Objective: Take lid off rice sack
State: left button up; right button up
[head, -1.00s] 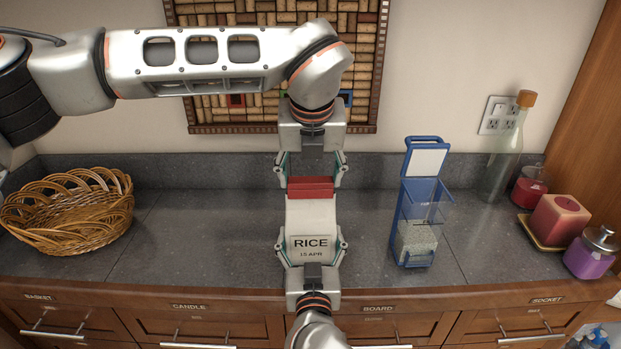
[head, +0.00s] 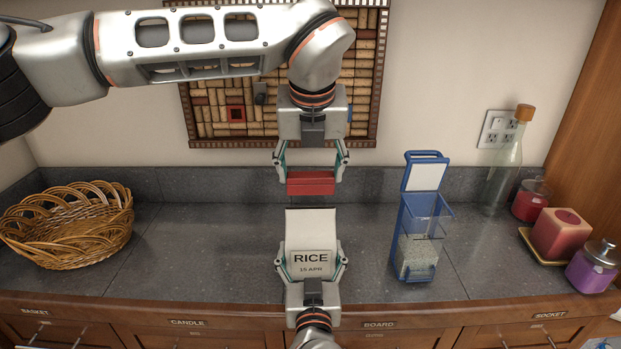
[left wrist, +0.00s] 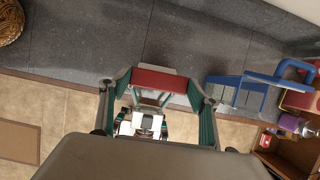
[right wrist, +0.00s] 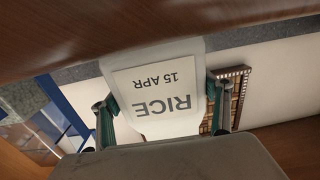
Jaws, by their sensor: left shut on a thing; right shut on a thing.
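The white rice sack (head: 311,230), labelled "RICE 15 APR", is upright above the front part of the counter. My right gripper (head: 311,268) is shut on its lower part from the front. The sack fills the space between the fingers in the right wrist view (right wrist: 158,95). The red lid (head: 311,183) is apart from the sack, a little above its top. My left gripper (head: 311,172) is shut on the lid from above, and the lid also shows between its fingers in the left wrist view (left wrist: 160,80).
A blue dispenser (head: 408,215) stands to the right of the sack. A wicker basket (head: 70,225) is at the left. A bottle (head: 505,165), a pink candle (head: 560,233) and a purple jar (head: 592,268) are at the right. The counter between basket and sack is clear.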

jog(key=o, duration=1.7)
jog(key=shift+s, duration=0.1)
jog(key=s, duration=1.2)
jog(key=shift+d, duration=0.2)
